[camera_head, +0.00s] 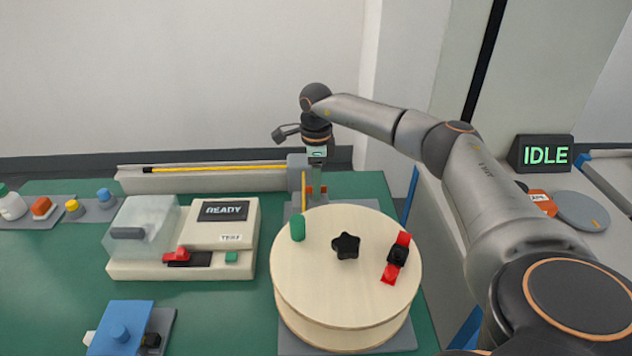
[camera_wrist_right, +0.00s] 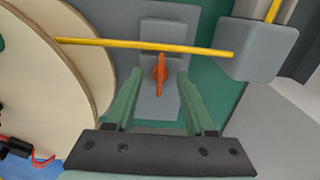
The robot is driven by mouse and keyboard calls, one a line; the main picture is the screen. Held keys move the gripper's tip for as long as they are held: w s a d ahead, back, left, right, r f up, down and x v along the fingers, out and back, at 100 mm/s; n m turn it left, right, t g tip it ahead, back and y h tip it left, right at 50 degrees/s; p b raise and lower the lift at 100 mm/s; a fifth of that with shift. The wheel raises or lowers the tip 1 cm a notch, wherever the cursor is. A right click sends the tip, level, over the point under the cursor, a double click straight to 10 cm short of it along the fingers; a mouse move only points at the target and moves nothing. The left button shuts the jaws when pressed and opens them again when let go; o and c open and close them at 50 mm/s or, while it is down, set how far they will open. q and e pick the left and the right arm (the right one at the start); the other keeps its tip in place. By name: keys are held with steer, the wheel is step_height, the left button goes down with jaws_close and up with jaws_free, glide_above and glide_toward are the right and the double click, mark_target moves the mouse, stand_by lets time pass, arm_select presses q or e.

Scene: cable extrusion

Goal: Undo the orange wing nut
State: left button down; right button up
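The orange wing nut (camera_wrist_right: 160,70) sits on a grey plate (camera_wrist_right: 153,112) behind the wooden spool, beneath a yellow cable (camera_wrist_right: 105,42). My right gripper (camera_wrist_right: 159,76) points down over the wing nut, open, with one green finger on each side and gaps between. I cannot tell whether the fingertips are level with it. The right gripper also shows in the head view (camera_head: 316,186). My left gripper is in neither view.
The large wooden spool (camera_head: 345,285) stands close in front of the wing nut. A grey block (camera_wrist_right: 258,48) holds the cable beside it. A machine reading READY (camera_head: 225,211) is to the left. A sign (camera_head: 545,154) at the right reads IDLE.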

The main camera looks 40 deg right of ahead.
jaws_close()
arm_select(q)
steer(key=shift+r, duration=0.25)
arm_select(e)
steer(key=shift+n, duration=0.3)
steer(key=shift+n+p, duration=0.3)
steer(key=shift+r+n+p, duration=0.1)
steer(key=shift+n+p, duration=0.3)
steer(key=shift+n, duration=0.7)
steer(key=n, duration=0.4)
steer(key=shift+n+p, duration=0.3)
steer(key=shift+p, duration=0.05)
steer(key=n, duration=0.4)
steer(key=shift+n, duration=0.3)
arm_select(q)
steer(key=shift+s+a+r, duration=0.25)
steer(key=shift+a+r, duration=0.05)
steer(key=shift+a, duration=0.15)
arm_select(e)
steer(key=n, duration=0.5)
steer(key=shift+n, duration=0.3)
